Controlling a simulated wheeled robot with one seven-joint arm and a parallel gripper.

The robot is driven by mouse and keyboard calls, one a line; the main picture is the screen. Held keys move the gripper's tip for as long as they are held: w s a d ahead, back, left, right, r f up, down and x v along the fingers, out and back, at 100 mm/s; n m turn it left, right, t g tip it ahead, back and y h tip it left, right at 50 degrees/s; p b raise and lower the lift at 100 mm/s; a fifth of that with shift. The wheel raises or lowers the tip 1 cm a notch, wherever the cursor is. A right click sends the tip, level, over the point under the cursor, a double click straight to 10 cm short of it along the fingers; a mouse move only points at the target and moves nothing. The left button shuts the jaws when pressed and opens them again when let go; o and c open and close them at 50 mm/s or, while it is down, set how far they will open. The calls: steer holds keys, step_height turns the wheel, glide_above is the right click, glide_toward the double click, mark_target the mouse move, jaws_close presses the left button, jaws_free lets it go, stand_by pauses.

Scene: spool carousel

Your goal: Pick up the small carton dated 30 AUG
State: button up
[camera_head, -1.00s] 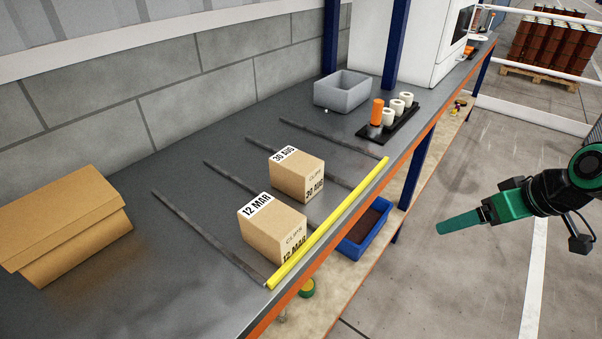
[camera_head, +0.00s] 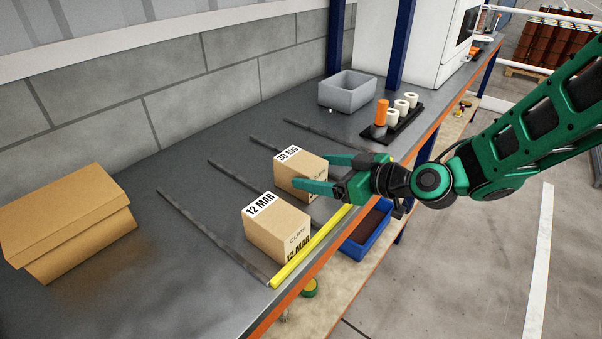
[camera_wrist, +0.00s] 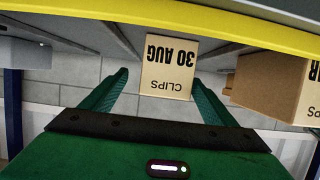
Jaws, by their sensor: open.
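The small carton dated 30 AUG (camera_head: 292,172) stands on the grey bench between two dark rails, its label on top. In the wrist view the same carton (camera_wrist: 168,68) appears upside down, with "30 AUG" and "CLIPS" readable. My gripper (camera_head: 313,172) is open at the carton's front side, one finger toward each flank. In the wrist view the fingers of my gripper (camera_wrist: 160,77) lie left and right of the carton, with gaps showing; I see no grip on it. The near finger hides part of the carton's front in the head view.
A like carton dated 12 MAR (camera_head: 277,228) stands in the neighbouring lane, close to the near finger. A yellow strip (camera_head: 312,248) edges the bench front. Behind are a grey bin (camera_head: 346,92) and a black tray of spools (camera_head: 390,133). A larger brown box (camera_head: 68,222) is at left.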

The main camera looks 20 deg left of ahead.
steer(key=shift+s+x, duration=0.15)
steer(key=shift+x, duration=1.25)
steer(key=shift+s+x, duration=0.15)
steer(key=shift+x, duration=1.25)
steer(key=shift+a, duration=0.1)
steer(key=c, duration=1.5)
